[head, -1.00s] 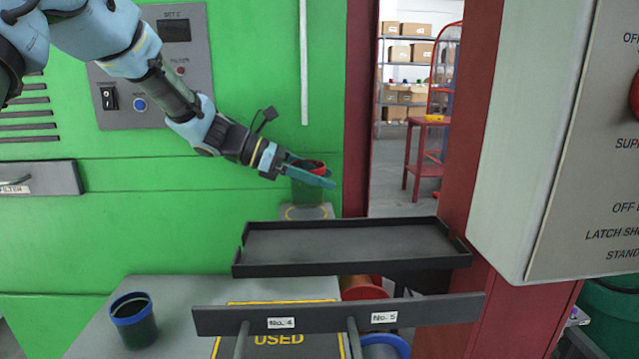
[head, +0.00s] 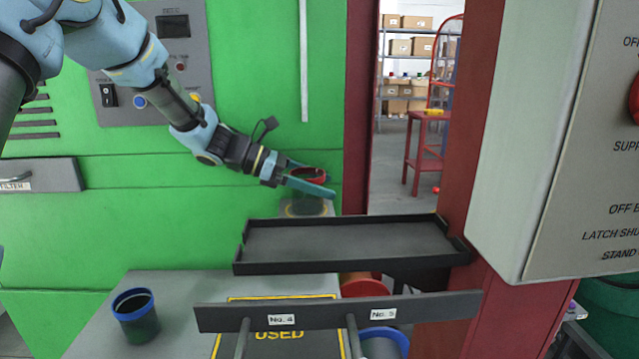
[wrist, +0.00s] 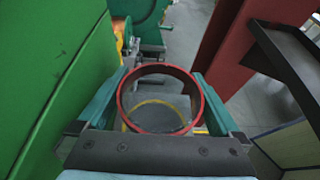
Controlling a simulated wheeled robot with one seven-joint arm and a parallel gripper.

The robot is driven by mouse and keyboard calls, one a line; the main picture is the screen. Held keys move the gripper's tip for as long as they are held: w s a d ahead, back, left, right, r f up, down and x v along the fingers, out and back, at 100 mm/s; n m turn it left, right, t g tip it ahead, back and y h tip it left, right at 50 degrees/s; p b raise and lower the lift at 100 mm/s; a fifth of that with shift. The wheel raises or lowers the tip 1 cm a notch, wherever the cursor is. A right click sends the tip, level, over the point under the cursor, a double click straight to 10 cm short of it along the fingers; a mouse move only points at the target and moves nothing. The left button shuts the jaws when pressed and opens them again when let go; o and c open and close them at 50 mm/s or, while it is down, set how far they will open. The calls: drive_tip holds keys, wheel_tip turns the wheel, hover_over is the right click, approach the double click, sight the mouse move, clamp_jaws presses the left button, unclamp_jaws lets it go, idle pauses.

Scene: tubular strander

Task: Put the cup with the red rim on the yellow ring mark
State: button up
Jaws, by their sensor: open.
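The cup with the red rim (head: 309,173) stands at the yellow ring mark (head: 289,209) on a grey ledge by the green machine. It looks upright, and its walls look see-through. In the wrist view the cup (wrist: 160,112) is between my two teal fingers, with part of the yellow ring showing through it. My gripper (head: 310,182) is open, with one finger on each side of the cup; it also shows in the wrist view (wrist: 160,100). I cannot tell whether the fingers touch the cup. The ring is partly hidden by the cup.
An empty black tray (head: 350,240) stands in front of the ledge, to its right. A cup with a blue rim (head: 135,315) stands on the grey table at lower left. A labelled bar (head: 340,312) crosses in front, near a red post (head: 450,190) and grey box.

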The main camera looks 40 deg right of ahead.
drive_tip(key=shift+r, duration=0.25)
drive_tip(key=b+v, duration=0.2)
drive_tip(key=v, duration=1)
drive_tip(key=shift+b, duration=0.35)
drive_tip(key=shift+f, duration=0.15)
drive_tip(key=w+a+f+m+t+y, duration=0.1)
drive_tip(key=a+f+m+t+y, duration=0.15)
drive_tip(key=a+f, duration=0.55)
drive_tip(key=w+a+f+m+t+y, duration=0.1)
drive_tip(key=w+a+f+t+y, duration=0.2)
drive_tip(key=a, duration=1)
drive_tip(key=s+a+f+m+t+y, duration=0.2)
drive_tip(key=a+f+m, duration=0.1)
drive_tip(key=a, duration=0.8)
drive_tip(key=s+a+f+m+t+y, duration=0.2)
drive_tip(key=a+m, duration=0.3)
drive_tip(key=a, duration=0.5)
drive_tip(key=shift+s+a+f+y, duration=0.35)
drive_tip(key=shift+s+f, duration=0.05)
drive_tip(key=shift+s, duration=0.15)
drive_tip(key=shift+t, duration=0.25)
drive_tip(key=shift+c, duration=0.4)
